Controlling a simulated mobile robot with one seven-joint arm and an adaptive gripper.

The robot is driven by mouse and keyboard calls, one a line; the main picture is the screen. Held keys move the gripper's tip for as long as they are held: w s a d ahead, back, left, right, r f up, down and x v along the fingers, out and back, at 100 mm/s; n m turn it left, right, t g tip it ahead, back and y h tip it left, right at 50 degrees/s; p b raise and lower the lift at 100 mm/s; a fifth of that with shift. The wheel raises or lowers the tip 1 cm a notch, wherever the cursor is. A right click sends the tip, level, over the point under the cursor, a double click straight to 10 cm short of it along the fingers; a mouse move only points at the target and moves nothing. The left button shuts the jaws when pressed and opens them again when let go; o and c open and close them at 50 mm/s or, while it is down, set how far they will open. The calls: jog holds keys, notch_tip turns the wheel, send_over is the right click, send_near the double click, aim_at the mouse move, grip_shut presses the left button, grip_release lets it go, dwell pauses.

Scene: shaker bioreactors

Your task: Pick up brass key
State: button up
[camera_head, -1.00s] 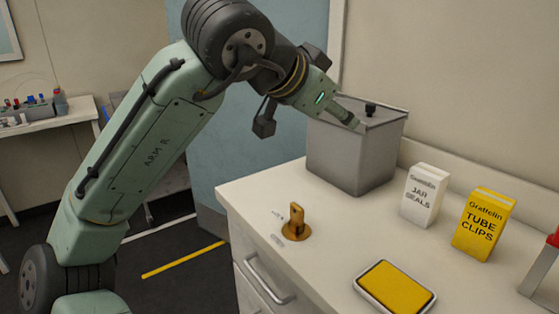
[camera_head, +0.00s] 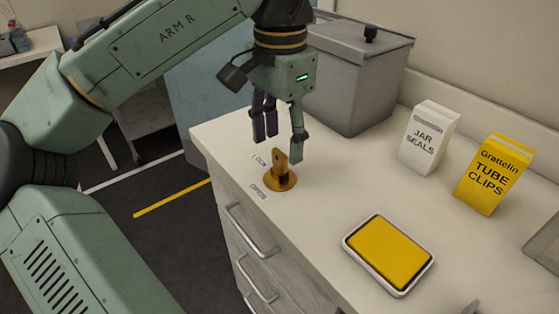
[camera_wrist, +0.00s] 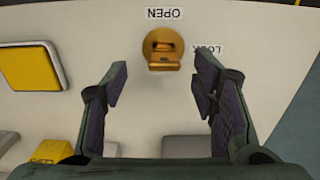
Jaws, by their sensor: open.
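The brass key (camera_head: 281,164) stands upright in a round brass base (camera_head: 285,181) near the counter's left edge. Small labels lie beside it; in the wrist view they read OPEN and LOCK. My gripper (camera_head: 281,148) points down just above and behind the key in the head view, its fingers spread. In the wrist view the key (camera_wrist: 164,64) shows beyond and between the open fingertips of my gripper (camera_wrist: 160,82). Nothing is held, and no contact with the key shows.
A grey lidded bin (camera_head: 358,82) stands behind my gripper. A white JAR SEALS box (camera_head: 429,138), a yellow TUBE CLIPS box (camera_head: 494,174) and a yellow-topped tray (camera_head: 390,252) are to the right. Drawer handles (camera_head: 249,232) line the front. Counter around the key is clear.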

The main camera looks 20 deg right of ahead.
aim_at(280, 152)
jog(key=f, duration=0.5)
jog(key=shift+w+d+p, duration=0.1)
jog(key=shift+w+p, duration=0.15)
jog(key=shift+p, duration=0.05)
jog(key=shift+c, duration=0.2)
jog(key=c, duration=1.2)
jog(key=shift+o, duration=0.2)
